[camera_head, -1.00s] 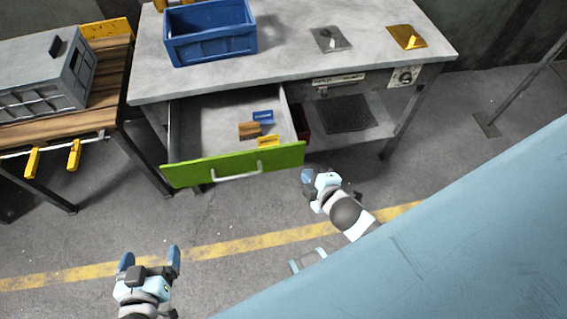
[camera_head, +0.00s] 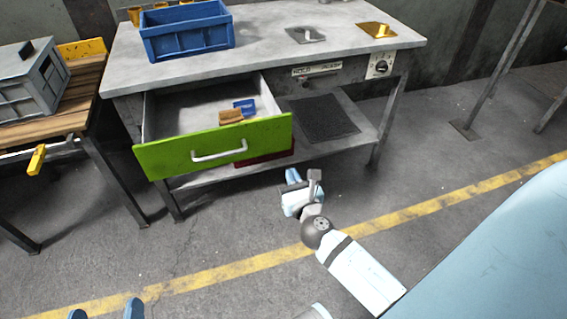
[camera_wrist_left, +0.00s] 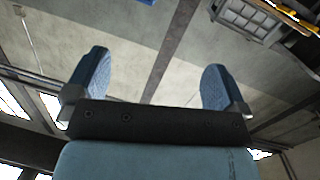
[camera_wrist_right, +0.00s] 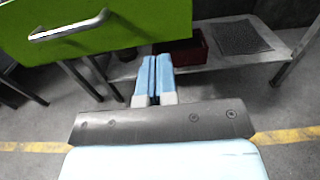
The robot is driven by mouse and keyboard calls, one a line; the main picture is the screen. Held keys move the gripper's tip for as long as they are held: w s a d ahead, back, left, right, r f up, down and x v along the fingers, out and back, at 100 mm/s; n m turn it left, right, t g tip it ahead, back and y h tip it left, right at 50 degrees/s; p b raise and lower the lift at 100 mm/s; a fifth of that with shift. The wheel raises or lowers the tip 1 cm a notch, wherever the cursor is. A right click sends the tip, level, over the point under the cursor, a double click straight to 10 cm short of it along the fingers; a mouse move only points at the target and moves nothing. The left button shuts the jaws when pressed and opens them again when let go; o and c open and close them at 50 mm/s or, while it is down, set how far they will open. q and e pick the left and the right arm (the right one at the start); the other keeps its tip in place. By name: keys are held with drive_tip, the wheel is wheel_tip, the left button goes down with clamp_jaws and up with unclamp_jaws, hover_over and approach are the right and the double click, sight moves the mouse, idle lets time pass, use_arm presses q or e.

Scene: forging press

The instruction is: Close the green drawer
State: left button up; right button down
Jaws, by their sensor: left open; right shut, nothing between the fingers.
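The green drawer (camera_head: 168,157) stands pulled out from under the grey workbench (camera_head: 262,42). A pale bar handle (camera_head: 219,152) is on its front. Inside lie a brown block (camera_head: 231,116) and a blue card-like item (camera_head: 245,106). My right gripper (camera_head: 292,177) is shut and empty, below and to the right of the drawer front, apart from it. In the right wrist view the green front (camera_wrist_right: 130,22) and handle (camera_wrist_right: 70,30) are at upper left of the fingertips. My left gripper (camera_head: 106,311) is open and empty at the bottom left edge, away from the drawer; only its fingertips show.
A blue crate (camera_head: 188,40) stands on the bench. A dark red bin (camera_head: 264,158) and a dark mat (camera_head: 323,118) are on the lower shelf. A wooden table (camera_head: 62,108) with a grey box stands left. The floor before the drawer is open.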

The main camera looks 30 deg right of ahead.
sight(274, 137)
drive_tip(key=b+x, duration=0.1)
drive_tip(key=x, duration=1.1)
drive_tip(key=shift+w+f+b, duration=0.1)
drive_tip(key=shift+w+b, duration=0.1)
drive_tip(key=shift+b, duration=0.1)
use_arm(q)
drive_tip(key=shift+w+d+r+t+h, duration=0.1)
drive_tip(key=shift+d+r+t+h, duration=0.2)
drive_tip(key=shift+r, duration=0.5)
drive_tip(key=shift+w+d+r+t+h, duration=0.1)
drive_tip(key=shift+d+r+t+h, duration=0.2)
drive_tip(key=shift+r, duration=0.5)
use_arm(e)
drive_tip(key=shift+w+d, duration=0.2)
drive_tip(key=shift+w, duration=0.2)
drive_tip(key=shift+w, duration=0.1)
